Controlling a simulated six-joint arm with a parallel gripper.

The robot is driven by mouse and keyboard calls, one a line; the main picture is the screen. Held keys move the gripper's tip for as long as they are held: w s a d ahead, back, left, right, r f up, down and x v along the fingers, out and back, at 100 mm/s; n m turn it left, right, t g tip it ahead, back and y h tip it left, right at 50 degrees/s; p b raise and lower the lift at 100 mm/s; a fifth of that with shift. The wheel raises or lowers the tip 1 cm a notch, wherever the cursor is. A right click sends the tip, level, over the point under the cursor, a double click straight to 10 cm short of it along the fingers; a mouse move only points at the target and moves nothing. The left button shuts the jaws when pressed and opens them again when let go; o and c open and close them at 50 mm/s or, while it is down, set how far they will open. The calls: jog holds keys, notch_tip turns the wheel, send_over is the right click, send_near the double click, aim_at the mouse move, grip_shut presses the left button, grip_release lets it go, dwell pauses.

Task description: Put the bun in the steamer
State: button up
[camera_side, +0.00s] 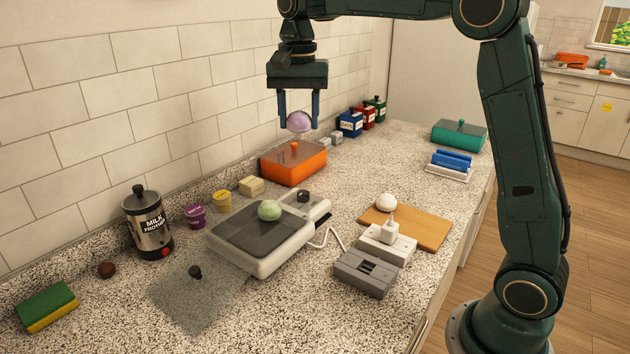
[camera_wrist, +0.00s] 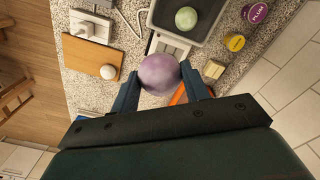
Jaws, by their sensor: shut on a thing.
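My gripper (camera_side: 299,124) is shut on a round purple bun (camera_side: 298,121) and holds it in the air, above and near the orange lidded box. In the wrist view the purple bun (camera_wrist: 160,74) sits between the two blue fingertips (camera_wrist: 159,80). A white appliance with a dark flat tray (camera_side: 248,245), which looks like the steamer, stands mid-counter. A pale green bun (camera_side: 269,210) rests on its tray and also shows in the wrist view (camera_wrist: 186,18). A white bun (camera_side: 385,202) sits on a wooden board (camera_side: 432,230).
A clear lid with a black knob (camera_side: 197,295) lies left of the appliance. The orange box (camera_side: 293,165) stands behind it. A white socket block (camera_side: 386,245) and a grey block (camera_side: 365,273) are at right. A milk frother (camera_side: 147,222) stands by the wall.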

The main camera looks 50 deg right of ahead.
jog(key=w+a+n, duration=0.2)
jog(key=w+a, duration=0.2)
jog(key=a, duration=0.8)
jog(key=shift+w+a+r, duration=0.2)
jog(key=shift+w+a, duration=0.05)
jog(key=shift+w, duration=0.1)
jog(key=shift+f, duration=0.1)
send_over(248, 233)
notch_tip(248, 233, down, 16)
jog(key=shift+w+r, duration=0.1)
jog(key=shift+r, duration=0.1)
jog(key=shift+f, duration=2.1)
jog(key=shift+f, duration=0.2)
jog(key=o, duration=0.7)
